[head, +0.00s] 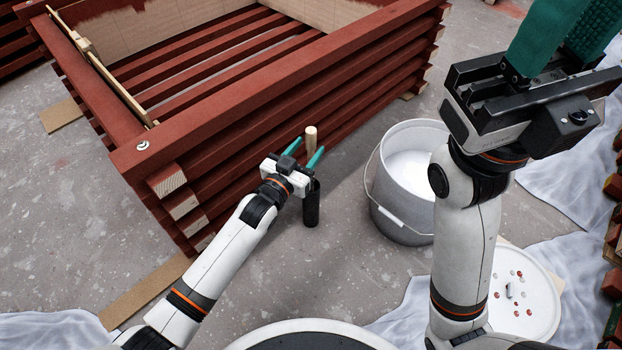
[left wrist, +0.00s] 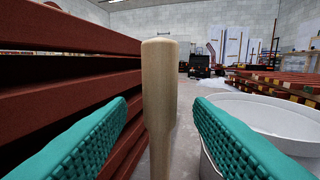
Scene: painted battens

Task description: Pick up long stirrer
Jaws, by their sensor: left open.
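A pale wooden stick with a rounded top, seemingly the long stirrer (head: 311,138), stands upright beside the red batten stack. A dark cylinder (head: 311,205) shows below it; I cannot tell whether it is a holder or part of it. My left gripper (head: 304,153) is open, its teal fingers on either side of the stick. In the left wrist view the stirrer (left wrist: 159,95) rises between the two fingers, with visible gaps on both sides. My right gripper (head: 570,40) is raised at the upper right; its fingertips are cut off by the frame edge.
A white bucket (head: 388,205) with pale contents stands right of the stirrer. The red batten frame (head: 240,120) fills the upper left, with a thin wooden strip (head: 108,75) on its edge. A white lid (head: 535,295) with red spots lies lower right near crumpled sheeting (head: 575,190).

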